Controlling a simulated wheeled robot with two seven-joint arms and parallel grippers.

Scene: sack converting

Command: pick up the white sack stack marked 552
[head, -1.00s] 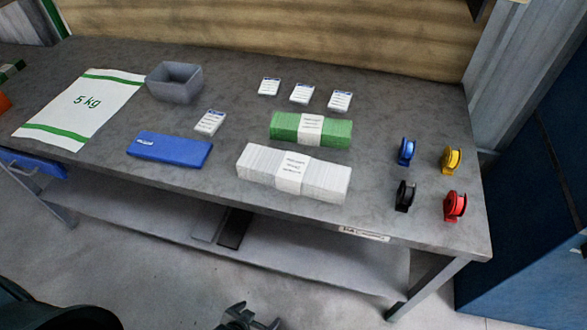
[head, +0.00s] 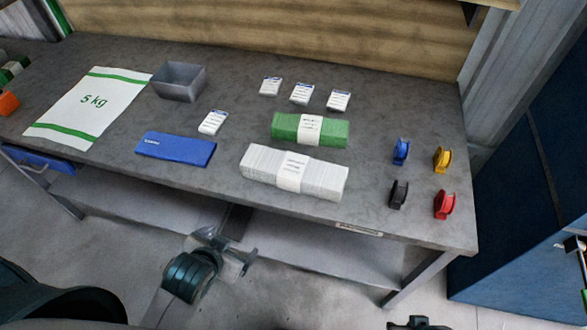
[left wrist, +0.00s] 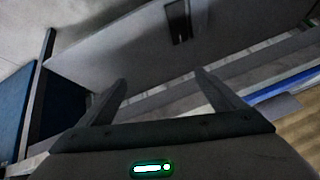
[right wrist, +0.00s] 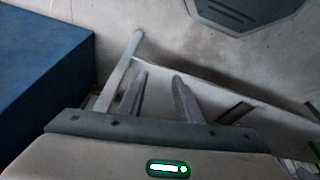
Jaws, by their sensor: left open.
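The white sack stack (head: 325,180) lies near the front edge of the grey workbench in the head view, with a printed paper band around its middle. The print is too small to read, so I cannot confirm 552. A green sack stack (head: 335,134) with a similar band lies just behind it. My left gripper (head: 243,255) is in front of the bench, apart from the white stack and to its lower left. Its fingers are spread and empty in the left wrist view (left wrist: 160,78). My right gripper shows its fingers apart and empty in the right wrist view (right wrist: 159,74).
The bench (head: 230,118) also holds a blue flat case (head: 175,149), a grey bin (head: 180,82), a 5 kg sack (head: 95,105), small white label packs (head: 302,93) and tape rolls (head: 444,204) at right. Blue cabinet (head: 520,200) stands right of the bench.

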